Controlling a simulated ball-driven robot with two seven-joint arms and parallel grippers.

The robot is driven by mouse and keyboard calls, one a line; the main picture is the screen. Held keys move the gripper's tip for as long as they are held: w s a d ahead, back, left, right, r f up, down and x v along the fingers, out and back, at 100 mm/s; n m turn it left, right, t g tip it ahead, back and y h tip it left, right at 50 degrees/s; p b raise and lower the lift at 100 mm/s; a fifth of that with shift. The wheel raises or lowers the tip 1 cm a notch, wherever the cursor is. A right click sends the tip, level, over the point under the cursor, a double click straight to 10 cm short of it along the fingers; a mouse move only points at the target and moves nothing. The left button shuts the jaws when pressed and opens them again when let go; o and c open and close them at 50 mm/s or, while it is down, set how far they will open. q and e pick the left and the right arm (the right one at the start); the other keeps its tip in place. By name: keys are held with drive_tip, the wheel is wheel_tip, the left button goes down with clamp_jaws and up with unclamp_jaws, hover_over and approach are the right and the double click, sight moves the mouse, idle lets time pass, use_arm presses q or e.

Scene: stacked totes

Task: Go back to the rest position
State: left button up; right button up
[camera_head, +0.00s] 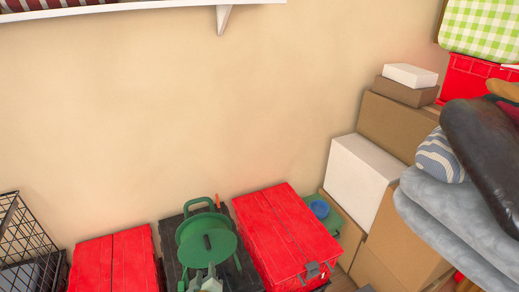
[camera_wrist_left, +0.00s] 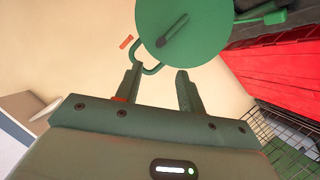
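My left gripper (camera_head: 206,279) shows at the bottom of the head view, in front of a green cable reel (camera_head: 206,240). In the left wrist view the two fingers (camera_wrist_left: 158,74) stand apart with a gap between them. The reel's round disc (camera_wrist_left: 185,28) is just beyond the fingertips, and its loop handle (camera_wrist_left: 147,68) shows close to the left-hand finger. I cannot tell whether that finger touches the handle. In the head view the reel appears to stand on a black tote (camera_head: 172,262). My right gripper is in neither view.
Red totes (camera_head: 112,262) and (camera_head: 285,235) flank the black one. A wire basket (camera_head: 22,240) is at the lower left. Cardboard boxes (camera_head: 392,122), a white box (camera_head: 358,172) and folded grey bedding (camera_head: 462,220) fill the right. A white shelf (camera_head: 150,5) crosses the top. The wall between is bare.

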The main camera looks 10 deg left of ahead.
use_arm(q)
drive_tip(key=s+d+f+m+g+h+b, duration=0.25)
drive_tip(key=s+f+m+b, duration=0.2)
drive_tip(key=s+f, duration=0.5)
drive_tip(key=s+d+f+m+g+h+b, duration=0.2)
drive_tip(key=s+f+m+g+b, duration=0.3)
drive_tip(key=f, duration=0.7)
drive_tip(key=s+a+f+m+g+b, duration=0.1)
drive_tip(key=s+f+b, duration=0.2)
drive_tip(key=s+f, duration=0.3)
drive_tip(key=s+a+f+m+g+b, duration=0.1)
drive_tip(key=s+f, duration=0.5)
drive_tip(key=s, duration=0.9)
drive_tip(key=s+a+f+m+g+b, duration=0.2)
drive_tip(key=s+f+b, duration=0.3)
drive_tip(key=s, duration=0.6)
drive_tip(key=shift+s+f+m+g, duration=0.2)
drive_tip(key=shift+f+m+g, duration=0.35)
drive_tip(key=shift+f+g, duration=0.1)
